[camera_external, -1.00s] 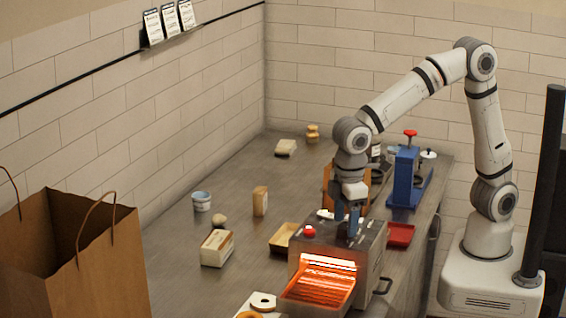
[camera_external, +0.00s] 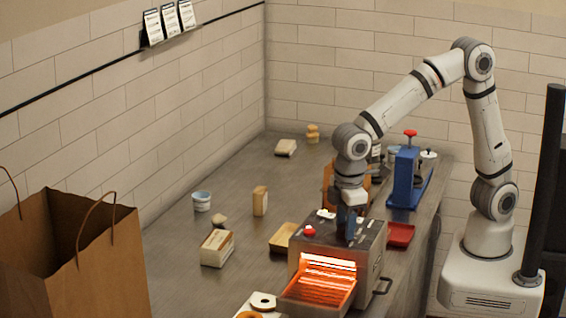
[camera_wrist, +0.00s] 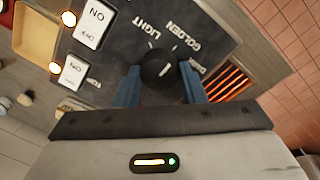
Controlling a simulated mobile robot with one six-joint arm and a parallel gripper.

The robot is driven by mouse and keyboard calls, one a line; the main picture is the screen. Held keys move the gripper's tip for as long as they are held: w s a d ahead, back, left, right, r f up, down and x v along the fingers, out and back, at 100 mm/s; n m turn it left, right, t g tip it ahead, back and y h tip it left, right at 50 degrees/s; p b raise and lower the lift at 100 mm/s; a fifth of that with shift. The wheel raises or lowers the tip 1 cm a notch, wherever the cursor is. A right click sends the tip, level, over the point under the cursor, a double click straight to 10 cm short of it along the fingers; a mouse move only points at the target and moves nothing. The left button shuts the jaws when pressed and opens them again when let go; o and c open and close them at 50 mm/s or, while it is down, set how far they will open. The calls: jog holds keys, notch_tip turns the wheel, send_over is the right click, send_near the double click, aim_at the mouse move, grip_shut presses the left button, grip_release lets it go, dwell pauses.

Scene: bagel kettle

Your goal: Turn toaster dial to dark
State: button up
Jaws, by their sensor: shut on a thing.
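The toaster (camera_external: 337,245) stands on the counter with its front glowing orange. Its black round dial (camera_wrist: 159,68) is on the dark top panel, with the words LIGHT and GOLDEN beside it. A third label near the right finger is partly covered. A short pale mark shows on the dial, but I cannot tell which label it points to. My gripper (camera_wrist: 161,76) is shut on the dial, one blue finger on each side. In the external view my gripper (camera_external: 347,224) points down at the toaster's top and hides the dial.
A blue press (camera_external: 405,178) and a red tray (camera_external: 400,234) stand close behind and right. A yellowish tray (camera_external: 283,238) lies left, a paper bag (camera_external: 75,255) at front left.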

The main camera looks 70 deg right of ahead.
aim_at(346, 230)
jog(key=shift+m, duration=0.3)
jog(key=m+b, duration=0.1)
jog(key=m, duration=0.3)
jog(key=shift+w+m, duration=0.1)
jog(key=shift+m, duration=0.2)
jog(key=m+b, duration=0.1)
jog(key=m, duration=0.5)
jog(key=shift+g, duration=0.4)
jog(key=o, duration=1)
jog(key=r, duration=0.5)
jog(key=r+b, duration=0.1)
jog(key=r, duration=0.2)
jog(key=shift+w+a, duration=0.1)
jog(key=shift+a, duration=0.15)
